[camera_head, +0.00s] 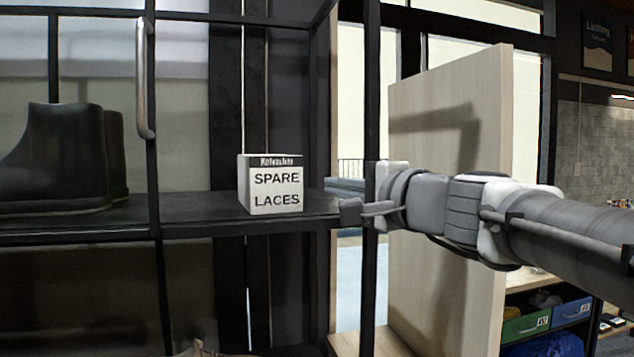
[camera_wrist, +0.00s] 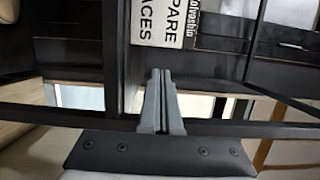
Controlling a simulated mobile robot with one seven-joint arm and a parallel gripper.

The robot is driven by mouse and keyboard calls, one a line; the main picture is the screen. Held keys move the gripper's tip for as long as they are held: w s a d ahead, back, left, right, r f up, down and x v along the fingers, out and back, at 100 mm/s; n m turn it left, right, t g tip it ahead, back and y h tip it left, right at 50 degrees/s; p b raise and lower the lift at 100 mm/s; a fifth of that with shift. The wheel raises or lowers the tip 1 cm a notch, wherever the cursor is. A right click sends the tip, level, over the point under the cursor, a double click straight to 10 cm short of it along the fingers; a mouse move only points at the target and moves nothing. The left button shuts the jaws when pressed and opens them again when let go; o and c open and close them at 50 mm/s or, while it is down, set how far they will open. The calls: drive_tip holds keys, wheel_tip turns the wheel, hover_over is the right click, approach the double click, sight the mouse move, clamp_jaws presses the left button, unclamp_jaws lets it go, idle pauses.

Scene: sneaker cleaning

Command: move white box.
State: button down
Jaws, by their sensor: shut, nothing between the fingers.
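The white box (camera_head: 272,186), printed "SPARE LACES", stands upright on a dark shelf (camera_head: 190,214). Its lettered face also shows at the top of the wrist view (camera_wrist: 160,22), turned sideways and cut off by the picture's edge. My gripper (camera_head: 350,212) is to the right of the box in the head view, at about shelf height, with a gap between them. In the wrist view my gripper's fingers (camera_wrist: 161,76) are together and empty, pointing toward the shelf and box. Nothing hides the front of the box in the head view.
Black boots (camera_head: 60,158) stand on the shelf to the left. A dark upright post (camera_head: 370,80) rises beside my gripper. A handle (camera_head: 144,78) hangs on the frame at left. A pale wood panel (camera_head: 440,240) stands behind my arm.

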drive_tip(key=p+x, duration=0.1)
drive_tip(key=x, duration=0.9)
drive_tip(key=shift+s, duration=0.1)
